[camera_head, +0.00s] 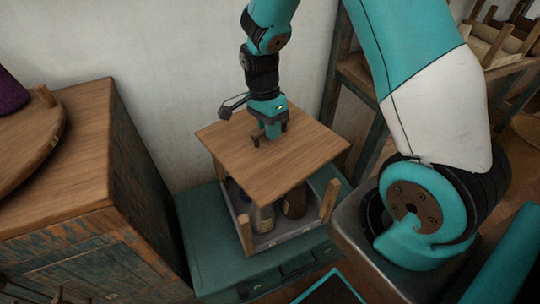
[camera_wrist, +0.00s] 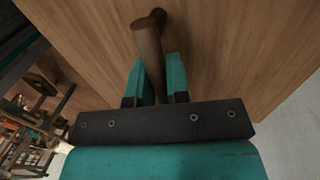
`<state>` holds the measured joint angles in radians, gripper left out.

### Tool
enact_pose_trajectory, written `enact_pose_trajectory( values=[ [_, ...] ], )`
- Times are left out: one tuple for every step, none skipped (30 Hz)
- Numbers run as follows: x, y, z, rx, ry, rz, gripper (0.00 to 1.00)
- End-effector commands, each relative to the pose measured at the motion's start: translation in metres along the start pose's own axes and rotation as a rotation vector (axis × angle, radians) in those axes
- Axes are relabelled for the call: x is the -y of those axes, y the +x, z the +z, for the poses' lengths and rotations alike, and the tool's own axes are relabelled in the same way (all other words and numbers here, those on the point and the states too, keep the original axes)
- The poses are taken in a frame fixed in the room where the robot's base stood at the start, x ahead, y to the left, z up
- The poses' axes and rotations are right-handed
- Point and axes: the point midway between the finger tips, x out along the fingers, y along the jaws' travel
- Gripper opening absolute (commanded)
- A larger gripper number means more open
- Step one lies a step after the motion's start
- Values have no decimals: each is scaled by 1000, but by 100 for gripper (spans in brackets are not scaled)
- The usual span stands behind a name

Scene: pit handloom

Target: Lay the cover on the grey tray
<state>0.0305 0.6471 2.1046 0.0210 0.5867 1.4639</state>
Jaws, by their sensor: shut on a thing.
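The cover (camera_head: 300,165) is a flat square wooden board with a round wooden handle on top. My gripper (camera_head: 269,131) is shut on this handle; in the wrist view its teal fingers (camera_wrist: 160,78) stand on both sides of it, with the cover (camera_wrist: 235,45) beneath. The grey tray (camera_head: 288,238) is under the cover, with its front part showing. Upright wooden posts (camera_head: 329,201) stand at its front corners. The cover looks roughly level and above the tray. Its back part is hidden, and I cannot tell whether the cover touches the posts.
Dark and pale bottles (camera_head: 263,217) stand in the tray, partly hidden by the cover. The tray rests on a teal chest (camera_head: 198,229) against the white wall. A worn wooden cabinet (camera_head: 75,150) stands at left. A wooden frame (camera_head: 350,115) stands at right.

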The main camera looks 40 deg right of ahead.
Motion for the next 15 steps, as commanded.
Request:
enact_pose_trajectory(
  values=[
    [4,16,-2,14,75,-4,0],
    [5,18,-2,23,114,-4,0],
    [5,21,-2,31,158,-3,0],
    [5,22,-3,36,186,-2,0],
    [6,23,-3,41,209,-2,0],
    [6,24,-3,46,233,-2,0],
    [6,24,-3,49,246,-2,0],
    [6,24,-3,50,255,-2,0],
    [6,24,-2,52,262,-2,0],
    [6,25,-2,52,265,-2,0],
    [6,25,-2,52,266,-2,0],
    [6,26,-2,52,266,-2,0],
    [7,27,-2,52,265,-2,0],
    [7,28,-2,52,265,-2,0],
    [7,31,-2,52,264,-2,0]
  ],
)
